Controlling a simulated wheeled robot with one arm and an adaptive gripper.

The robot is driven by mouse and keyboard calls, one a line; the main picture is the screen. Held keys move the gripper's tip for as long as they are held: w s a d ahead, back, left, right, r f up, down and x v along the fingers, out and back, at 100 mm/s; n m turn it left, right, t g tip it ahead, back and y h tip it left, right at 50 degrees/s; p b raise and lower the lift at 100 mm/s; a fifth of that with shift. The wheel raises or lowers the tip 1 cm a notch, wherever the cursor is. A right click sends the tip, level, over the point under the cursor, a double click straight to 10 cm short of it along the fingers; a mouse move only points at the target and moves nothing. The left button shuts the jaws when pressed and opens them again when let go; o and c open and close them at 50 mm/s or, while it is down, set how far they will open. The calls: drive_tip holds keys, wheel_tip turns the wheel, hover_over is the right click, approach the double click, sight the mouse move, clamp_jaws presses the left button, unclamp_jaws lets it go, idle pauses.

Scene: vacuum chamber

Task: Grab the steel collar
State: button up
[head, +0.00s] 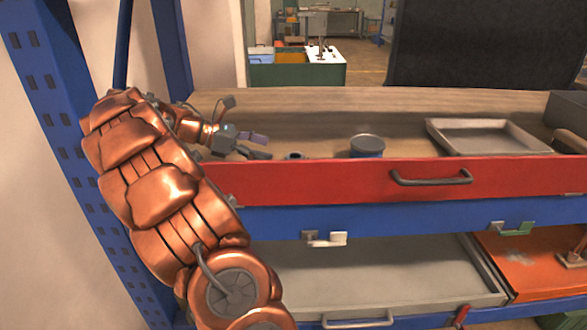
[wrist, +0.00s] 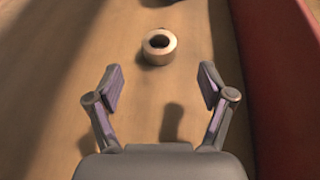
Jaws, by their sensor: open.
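The steel collar (wrist: 159,47) is a short ring with a dark hole, lying on the wooden drawer floor in the wrist view. In the head view, a small grey piece (head: 295,156) just behind the red drawer front appears to be the same collar, mostly hidden by that front. My gripper (wrist: 159,84) is open and empty, its two fingers spread apart. The collar is ahead of the fingertips, about midway between them, and not touching them. In the head view my gripper (head: 258,146) is inside the drawer, to the left of the collar.
The red drawer front (head: 330,184) runs close along the right in the wrist view. A blue-grey can (head: 367,146) stands right of the collar, and a grey tray (head: 490,136) lies farther right. Bare wood surrounds the collar.

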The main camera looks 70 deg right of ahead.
sight(289, 156)
drive_tip(key=shift+p+x, duration=1)
drive_tip(key=shift+x, duration=3.05)
drive_tip(key=shift+w+f, duration=0.1)
drive_tip(key=c, duration=1.4)
